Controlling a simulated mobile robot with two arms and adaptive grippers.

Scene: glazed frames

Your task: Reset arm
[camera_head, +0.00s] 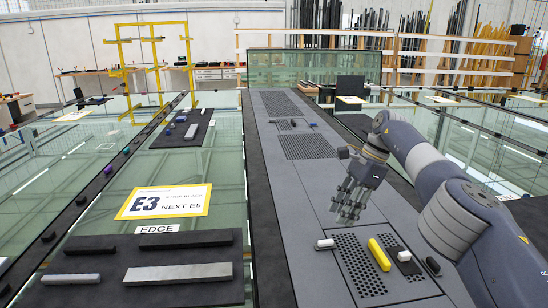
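My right arm comes in from the right edge and reaches to the middle of the view. My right gripper (343,213) hangs fingers down above the grey perforated worktop (292,222). Its fingers look apart, with nothing seen between them. My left gripper is not in view.
A white block on a dark pad (404,256) and a black piece (433,265) lie right of the yellow bar. At left, a dark mat (105,262) holds several bars beside an E3 sign (165,202). Glass panels flank the worktop. A yellow frame (126,60) stands behind.

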